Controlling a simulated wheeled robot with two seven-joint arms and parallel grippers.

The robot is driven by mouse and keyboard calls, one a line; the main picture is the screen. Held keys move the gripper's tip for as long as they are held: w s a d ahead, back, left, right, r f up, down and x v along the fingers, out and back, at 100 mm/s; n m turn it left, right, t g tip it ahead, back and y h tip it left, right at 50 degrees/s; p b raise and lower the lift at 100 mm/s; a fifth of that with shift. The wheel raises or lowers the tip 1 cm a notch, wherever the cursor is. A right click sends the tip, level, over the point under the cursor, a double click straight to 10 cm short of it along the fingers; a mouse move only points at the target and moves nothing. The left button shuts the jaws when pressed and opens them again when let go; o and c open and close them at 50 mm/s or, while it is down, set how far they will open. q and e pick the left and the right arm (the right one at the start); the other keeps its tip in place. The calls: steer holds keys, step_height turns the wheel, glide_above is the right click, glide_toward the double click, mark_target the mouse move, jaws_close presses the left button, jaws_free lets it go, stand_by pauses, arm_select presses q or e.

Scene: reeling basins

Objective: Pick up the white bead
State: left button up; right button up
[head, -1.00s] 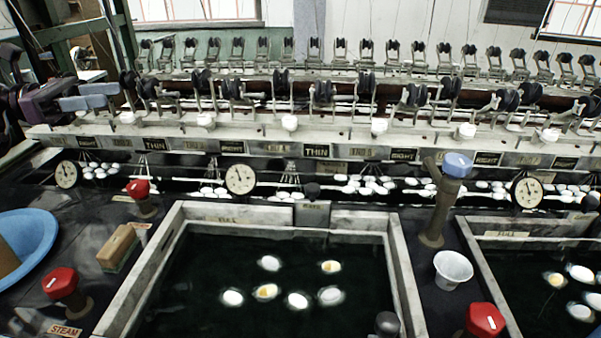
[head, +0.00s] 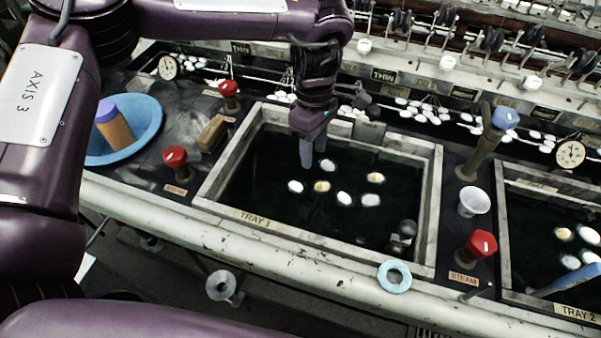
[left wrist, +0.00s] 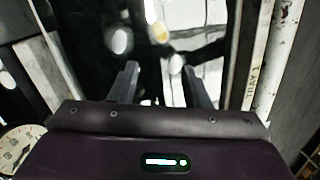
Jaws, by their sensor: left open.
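Several white oval beads float in the dark water of the left basin, Tray 1. Plain white beads (head: 295,187) lie among two with yellow patches (head: 375,178). Which one is the task's white bead I cannot tell. My left gripper (head: 312,152) points down over the back left part of this basin, open and empty, close to the rearmost white bead (head: 327,165). In the left wrist view the open fingers (left wrist: 160,75) have a white bead (left wrist: 122,40) beyond the left fingertip and a white bead (left wrist: 177,63) near the right fingertip. My right gripper is not in view.
The pale rim of Tray 1 (head: 437,205) surrounds the water. Red steam knobs (head: 176,157) (head: 482,244), a brown block (head: 212,133) and a white cup (head: 474,201) stand around it. A blue ring (head: 394,277) sits at the front edge. A blue bowl (head: 150,140) is at left.

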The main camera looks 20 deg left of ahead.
mark_target(298, 185)
arm_select(q)
steer(key=shift+m+y, duration=0.5)
steer(key=shift+y, duration=0.3)
steer(key=s+f, duration=0.1)
steer(key=f, duration=0.1)
steer(key=s+a+f+p, duration=0.1)
steer(key=f, duration=0.2)
steer(key=s+a+f, duration=0.1)
steer(key=f, duration=0.1)
steer(key=shift+s+a+f+p, duration=0.1)
steer(key=shift+s+f+p, duration=0.1)
steer(key=shift+f+p, duration=0.1)
steer(key=c, duration=0.7)
steer(key=shift+r, duration=0.1)
